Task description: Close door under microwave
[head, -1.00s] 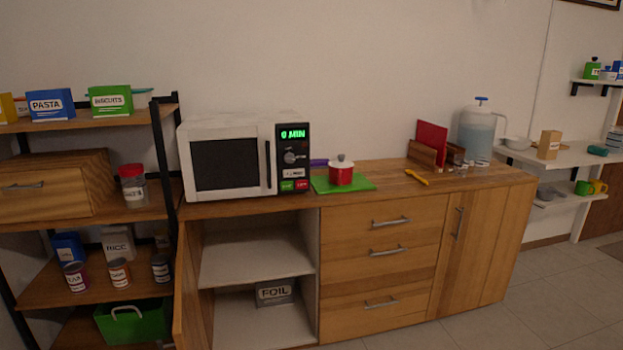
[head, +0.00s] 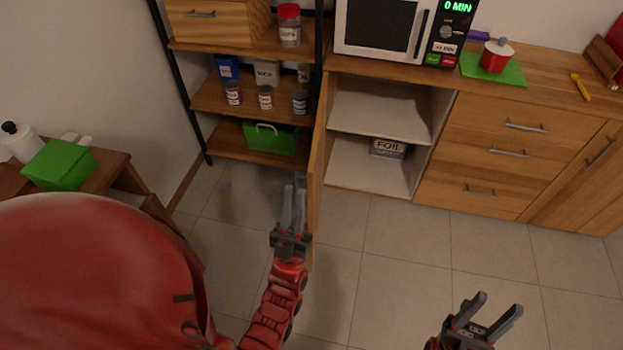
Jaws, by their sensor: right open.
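The wooden door (head: 317,185) of the cabinet under the microwave (head: 381,27) stands swung open toward me, seen nearly edge-on. The open compartment (head: 376,115) shows white shelves, with a FOIL box (head: 388,147) on the lower one. My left gripper (head: 294,190) points forward just left of the door, on its outer side. Its two fingers look close together, and I cannot tell whether they are open or touching the door. My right gripper (head: 497,303) is open and empty, low at the right above the floor.
A shelf rack (head: 215,92) with jars and a green bin (head: 269,137) stands left of the door. A small table with a green box (head: 58,165) is at the far left. Drawers (head: 510,150) are right of the compartment. The tiled floor (head: 395,255) before the cabinet is clear.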

